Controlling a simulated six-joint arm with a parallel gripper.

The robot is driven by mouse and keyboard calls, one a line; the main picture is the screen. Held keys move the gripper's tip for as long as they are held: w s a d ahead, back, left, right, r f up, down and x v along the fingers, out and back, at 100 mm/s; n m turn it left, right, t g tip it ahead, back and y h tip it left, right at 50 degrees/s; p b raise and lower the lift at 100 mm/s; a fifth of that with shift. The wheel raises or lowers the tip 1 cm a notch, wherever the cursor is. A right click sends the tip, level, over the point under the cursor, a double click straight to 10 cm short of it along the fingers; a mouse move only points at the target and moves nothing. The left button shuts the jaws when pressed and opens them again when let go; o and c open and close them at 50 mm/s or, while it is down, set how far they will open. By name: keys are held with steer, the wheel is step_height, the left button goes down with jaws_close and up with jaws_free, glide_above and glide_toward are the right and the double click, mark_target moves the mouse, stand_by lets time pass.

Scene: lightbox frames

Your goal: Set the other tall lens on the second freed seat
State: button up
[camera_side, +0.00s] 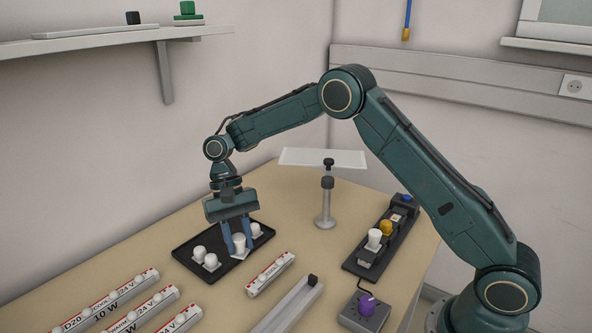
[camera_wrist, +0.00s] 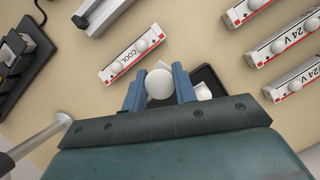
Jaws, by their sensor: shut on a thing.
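My gripper (camera_side: 238,248) is down at the black tray (camera_side: 183,256), with its blue fingers closed on a tall white lens (camera_side: 239,240). In the wrist view the held lens (camera_wrist: 159,84) shows end-on as a round white disc between the fingers. I cannot tell whether it touches the tray. Low white lenses (camera_side: 199,252) lie in the tray's left part, and another white lens (camera_side: 256,229) is right of my gripper. I cannot make out an empty seat.
A short light bar (camera_side: 270,274) lies right of the tray, and several longer labelled bars (camera_side: 105,300) lie in front. A metal channel (camera_side: 288,308) and a purple-knob box (camera_side: 366,312) are at the near edge.

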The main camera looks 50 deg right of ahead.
steer(key=a+r+m+y, duration=0.1)
steer(key=a+m, duration=0.3)
steer(key=a, duration=0.3)
steer(key=shift+a+r+t, duration=0.3)
steer(key=shift+r+t, duration=0.05)
steer(key=shift+t, duration=0.05)
steer(key=shift+f, duration=0.1)
glide_toward(218, 301)
steer(key=shift+x, duration=2.5)
steer(key=shift+f, duration=0.1)
steer(key=o, duration=0.9)
steer(key=shift+o, duration=0.2)
